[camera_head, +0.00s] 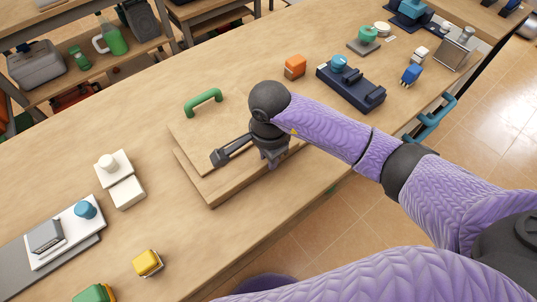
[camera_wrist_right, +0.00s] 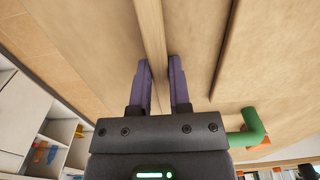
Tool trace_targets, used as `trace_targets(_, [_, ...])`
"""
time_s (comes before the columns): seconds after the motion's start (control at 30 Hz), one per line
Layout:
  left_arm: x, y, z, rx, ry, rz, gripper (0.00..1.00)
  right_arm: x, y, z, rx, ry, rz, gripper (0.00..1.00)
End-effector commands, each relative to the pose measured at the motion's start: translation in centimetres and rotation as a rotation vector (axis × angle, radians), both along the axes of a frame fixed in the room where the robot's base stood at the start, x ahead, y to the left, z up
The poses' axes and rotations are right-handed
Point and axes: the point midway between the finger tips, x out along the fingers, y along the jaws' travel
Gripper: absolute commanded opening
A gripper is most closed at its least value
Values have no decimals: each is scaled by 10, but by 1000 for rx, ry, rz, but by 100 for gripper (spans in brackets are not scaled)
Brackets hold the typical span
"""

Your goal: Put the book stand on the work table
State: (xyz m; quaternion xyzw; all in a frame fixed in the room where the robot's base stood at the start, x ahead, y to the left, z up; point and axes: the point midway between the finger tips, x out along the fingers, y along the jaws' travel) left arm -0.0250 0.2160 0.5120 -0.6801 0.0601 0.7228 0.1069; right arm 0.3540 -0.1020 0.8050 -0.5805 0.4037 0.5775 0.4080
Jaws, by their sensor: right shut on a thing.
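The book stand (camera_head: 195,130) is a light wooden board over a wider wooden base, with a green handle (camera_head: 203,100) on its far side. It lies at the middle of the long work table (camera_head: 100,240); I cannot tell if its base touches the top everywhere. My right gripper (camera_head: 272,160) points down at the stand's right edge. In the right wrist view my right gripper (camera_wrist_right: 161,85) has its purple fingers on both sides of a wooden strip of the stand (camera_wrist_right: 152,35), and the green handle (camera_wrist_right: 250,128) shows at right. My left gripper is not in view.
A dark blue tray (camera_head: 352,88) and an orange block (camera_head: 295,66) lie beyond the stand. White blocks (camera_head: 127,192), a white tray (camera_head: 62,250) and a yellow block (camera_head: 147,263) are at left. The table's right edge runs close by the stand. Bare top lies left of it.

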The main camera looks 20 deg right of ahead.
Motion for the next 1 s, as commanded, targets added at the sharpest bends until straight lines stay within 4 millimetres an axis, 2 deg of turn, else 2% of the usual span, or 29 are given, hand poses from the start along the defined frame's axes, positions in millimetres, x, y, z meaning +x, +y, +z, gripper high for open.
trace_targets(0.1, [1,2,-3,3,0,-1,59,1,0,-3,1,-2,0,0])
trace_targets(0.13, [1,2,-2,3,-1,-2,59,0,0,-2,-1,0,0,29])
trace_targets(0.27, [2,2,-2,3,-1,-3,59,0,0,-2,0,0,0,57])
trace_targets(0.5, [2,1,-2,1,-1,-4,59,0,0,-1,0,0,0,58])
trace_targets(0.6, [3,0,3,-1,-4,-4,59,0,0,6,1,-2,1,58])
trace_targets(0.67, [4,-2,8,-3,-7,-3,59,1,0,19,1,-5,1,58])
trace_targets(0.9, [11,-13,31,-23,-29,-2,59,1,0,89,0,-8,2,58])
trace_targets(1.0, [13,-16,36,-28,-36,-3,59,0,0,108,0,-5,1,58])
